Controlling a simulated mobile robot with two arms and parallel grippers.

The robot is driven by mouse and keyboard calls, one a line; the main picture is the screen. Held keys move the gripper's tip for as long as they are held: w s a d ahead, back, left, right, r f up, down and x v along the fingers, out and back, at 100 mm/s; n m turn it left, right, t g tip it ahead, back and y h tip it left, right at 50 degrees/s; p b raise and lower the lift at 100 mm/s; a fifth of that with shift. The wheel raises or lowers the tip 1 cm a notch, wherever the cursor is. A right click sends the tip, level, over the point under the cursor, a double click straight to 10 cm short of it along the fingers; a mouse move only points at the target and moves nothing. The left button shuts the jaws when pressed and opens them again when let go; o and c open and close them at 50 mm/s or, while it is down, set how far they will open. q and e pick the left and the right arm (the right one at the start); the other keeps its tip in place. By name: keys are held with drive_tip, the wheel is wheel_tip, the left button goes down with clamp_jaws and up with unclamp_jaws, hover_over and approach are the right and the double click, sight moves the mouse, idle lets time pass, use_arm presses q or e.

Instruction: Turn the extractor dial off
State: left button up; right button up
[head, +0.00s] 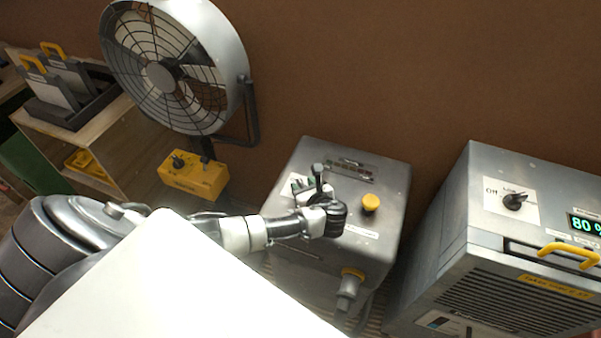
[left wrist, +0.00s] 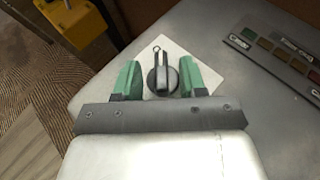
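A grey metal cabinet (head: 290,232) stands in the middle of the head view, below my left gripper (head: 314,188). In the left wrist view a dark round dial (left wrist: 160,82) with a raised grey bar sits on a white label plate (left wrist: 207,76) on the cabinet top. The bar points roughly up in that view. My left gripper (left wrist: 158,80) is open, with one green finger on each side of the dial. I cannot tell whether the fingers touch it. The label's markings are hidden or unreadable. My right gripper is not in view.
The cabinet top also has a yellow button (head: 371,202) and an indicator strip (head: 350,171). A grey machine (head: 455,238) with its own dial (head: 514,201) and an "80 %" display stands right. A fan (head: 205,62) with a yellow control box (head: 197,181) stands left.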

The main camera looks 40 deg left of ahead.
use_arm(q)
drive_tip(key=v, duration=0.8)
drive_tip(key=shift+d, duration=0.1)
drive_tip(key=shift+f, duration=0.15)
drive_tip(key=s+d+n+g+h, duration=0.2)
drive_tip(key=s+d+n+h, duration=0.15)
drive_tip(key=s+n, duration=0.25)
drive_tip(key=s+d+n+g+h, duration=0.2)
drive_tip(key=s+n+h, duration=0.25)
drive_tip(key=s, duration=0.25)
drive_tip(key=s+a+r+n+h, duration=0.1)
drive_tip(key=s+r+n+h, duration=0.3)
drive_tip(key=s+r+n, duration=0.5)
wheel_tip(320, 180, down, 27)
drive_tip(key=s+n, duration=0.1)
drive_tip(key=n, duration=0.2)
drive_tip(key=s+a+f+g, duration=0.2)
drive_tip(key=s+a+f, duration=0.1)
drive_tip(key=s+f, duration=1.4)
drive_tip(key=shift+m+y, duration=0.3)
drive_tip(key=shift+m, duration=0.05)
